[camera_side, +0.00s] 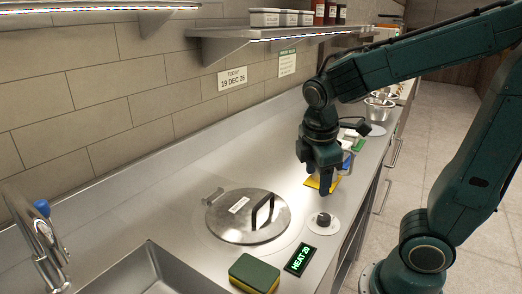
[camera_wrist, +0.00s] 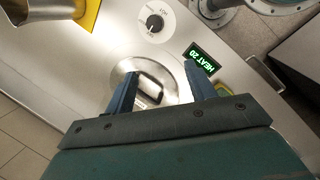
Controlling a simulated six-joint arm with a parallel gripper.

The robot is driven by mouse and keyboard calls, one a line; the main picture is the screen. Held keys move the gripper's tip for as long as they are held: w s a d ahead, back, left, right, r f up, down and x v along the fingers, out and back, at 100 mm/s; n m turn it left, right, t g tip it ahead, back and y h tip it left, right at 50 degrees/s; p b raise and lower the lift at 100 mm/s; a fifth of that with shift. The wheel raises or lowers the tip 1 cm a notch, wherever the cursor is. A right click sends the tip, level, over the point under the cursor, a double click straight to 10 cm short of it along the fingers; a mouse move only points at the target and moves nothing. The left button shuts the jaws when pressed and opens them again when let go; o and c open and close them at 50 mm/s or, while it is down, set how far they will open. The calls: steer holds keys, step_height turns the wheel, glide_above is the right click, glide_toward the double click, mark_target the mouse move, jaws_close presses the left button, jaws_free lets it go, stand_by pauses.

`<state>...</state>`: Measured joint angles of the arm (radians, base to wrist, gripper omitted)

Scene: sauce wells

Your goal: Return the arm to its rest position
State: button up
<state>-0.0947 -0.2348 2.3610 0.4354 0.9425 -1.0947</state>
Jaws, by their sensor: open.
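In the wrist view the lid (camera_wrist: 122,72) shows partly between and beyond the fingers.
A black knob (camera_side: 323,219) and a green-lit HEAT 20 display (camera_side: 299,259) sit near the counter's front edge. A yellow-green sponge (camera_side: 254,274) lies by the sink (camera_side: 150,270). A yellow item (camera_side: 314,183) lies behind my gripper. A shelf (camera_side: 240,45) overhangs the back.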

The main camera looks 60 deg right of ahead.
steer(key=s+a+r+m+t+y, duration=0.2)
steer(key=s+a+r+m+t, duration=0.3)
steer(key=m, duration=0.4)
steer(key=shift+a+y, duration=0.2)
steer(key=shift+y, duration=0.2)
steer(key=shift+s+r, duration=0.1)
